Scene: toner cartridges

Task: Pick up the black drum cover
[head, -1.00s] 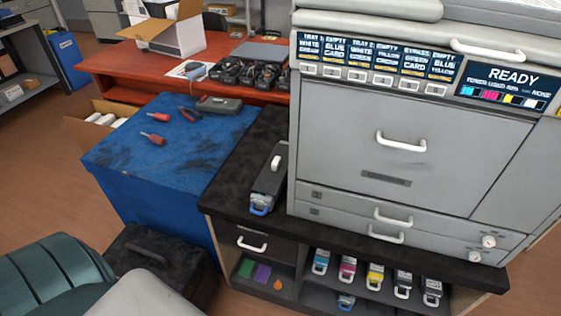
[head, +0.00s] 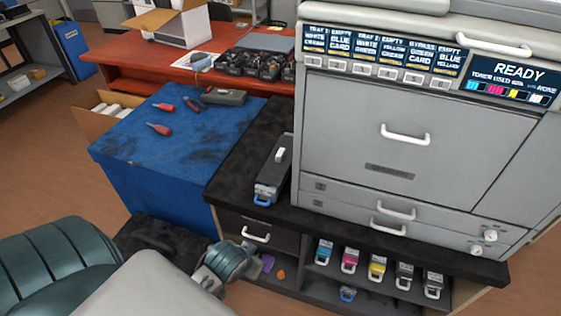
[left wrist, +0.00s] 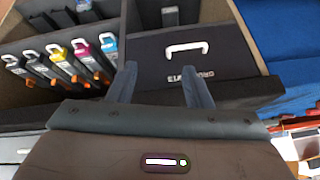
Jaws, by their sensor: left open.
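A long dark unit (head: 272,172) with a white handle on top and a blue pull at its near end lies on the black counter, left of the printer. It looks like the black drum cover, though no label is readable. My left gripper (head: 240,262) is low in front of the counter, by the drawer and the open shelf, well apart from the dark unit. In the left wrist view its two fingers (left wrist: 158,86) are spread with nothing between them. The dark drawer front (left wrist: 190,58) with its white handle is beyond them. My right gripper is out of view.
The black counter (head: 240,160) holds the printer (head: 400,130). Colored toner cartridges (head: 350,260) stand on the shelf below, with an orange item (head: 281,274) and a purple card (head: 267,262). The blue bench (head: 150,185) holds tools. A red table (head: 120,55) is behind.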

